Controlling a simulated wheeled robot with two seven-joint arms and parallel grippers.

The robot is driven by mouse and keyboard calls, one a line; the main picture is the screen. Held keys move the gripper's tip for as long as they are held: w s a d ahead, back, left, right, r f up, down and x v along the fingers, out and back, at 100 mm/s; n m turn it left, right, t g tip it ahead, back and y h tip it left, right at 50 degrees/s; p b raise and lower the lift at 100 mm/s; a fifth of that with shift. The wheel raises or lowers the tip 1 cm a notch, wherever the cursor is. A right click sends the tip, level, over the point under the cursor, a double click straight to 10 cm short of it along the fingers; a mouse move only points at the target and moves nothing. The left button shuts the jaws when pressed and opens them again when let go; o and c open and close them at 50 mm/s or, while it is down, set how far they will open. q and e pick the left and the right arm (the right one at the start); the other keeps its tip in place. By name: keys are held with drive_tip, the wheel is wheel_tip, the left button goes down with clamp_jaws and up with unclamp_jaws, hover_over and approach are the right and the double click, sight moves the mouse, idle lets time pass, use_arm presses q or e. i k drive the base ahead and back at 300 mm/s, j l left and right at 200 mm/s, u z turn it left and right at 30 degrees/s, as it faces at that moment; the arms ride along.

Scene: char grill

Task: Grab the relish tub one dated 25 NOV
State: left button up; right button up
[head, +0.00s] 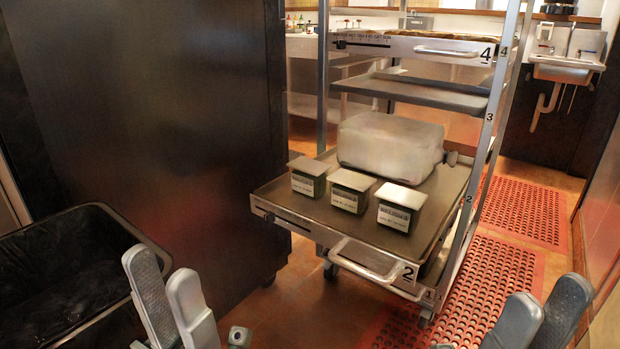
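A large pale block-shaped container (390,145) sits behind the tubs on the tray. The metal rack (490,130) has shelves above it. A black bin (60,270) stands at left beside a dark cabinet (160,120). Red perforated mats (520,210) cover the floor at right.

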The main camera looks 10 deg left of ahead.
sight(308, 176)
drive_tip(key=i+l, duration=0.15)
drive_tip(key=l, duration=0.2)
drive_tip(key=i+l+u, duration=0.15)
drive_tip(key=l, duration=0.25)
drive_tip(key=i+l, duration=0.1)
drive_tip(key=l, duration=0.25)
drive_tip(key=i+l+u, duration=0.1)
drive_tip(key=l, duration=0.3)
